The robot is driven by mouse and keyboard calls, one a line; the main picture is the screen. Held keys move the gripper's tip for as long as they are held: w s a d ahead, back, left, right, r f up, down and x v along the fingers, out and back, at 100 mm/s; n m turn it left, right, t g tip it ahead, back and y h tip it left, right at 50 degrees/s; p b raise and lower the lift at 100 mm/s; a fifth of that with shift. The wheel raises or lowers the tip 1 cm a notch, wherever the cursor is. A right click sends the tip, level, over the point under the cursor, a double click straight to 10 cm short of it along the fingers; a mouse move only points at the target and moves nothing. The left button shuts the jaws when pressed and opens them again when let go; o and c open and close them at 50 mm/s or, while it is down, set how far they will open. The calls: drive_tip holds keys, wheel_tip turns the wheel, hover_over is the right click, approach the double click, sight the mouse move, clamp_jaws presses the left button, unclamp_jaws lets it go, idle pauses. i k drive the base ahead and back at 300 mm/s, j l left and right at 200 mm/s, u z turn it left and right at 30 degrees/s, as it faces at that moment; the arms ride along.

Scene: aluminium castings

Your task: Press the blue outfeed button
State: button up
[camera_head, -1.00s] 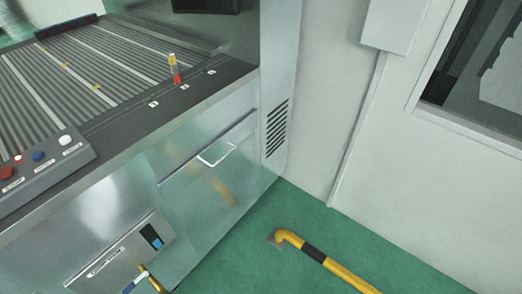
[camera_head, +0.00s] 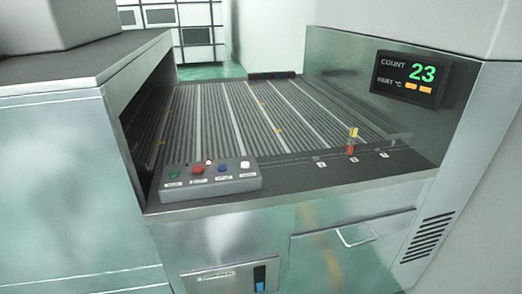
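The blue button (camera_head: 222,167) sits on a grey control box (camera_head: 212,185) at the front left edge of the machine's top. To its left on the box are a red button (camera_head: 197,169) and a green button (camera_head: 173,173). To its right is a white button (camera_head: 245,165). The labels under the buttons are too small to read. No part of my gripper shows in this view.
A grooved conveyor bed (camera_head: 235,115) lies behind the box. A small red and yellow indicator (camera_head: 352,142) stands on the front ledge. A display (camera_head: 407,78) reads COUNT 23. A metal housing (camera_head: 80,170) stands at the left. A drawer handle (camera_head: 357,238) sticks out below.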

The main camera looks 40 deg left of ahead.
sight(221, 167)
drive_tip(key=u, duration=1.3)
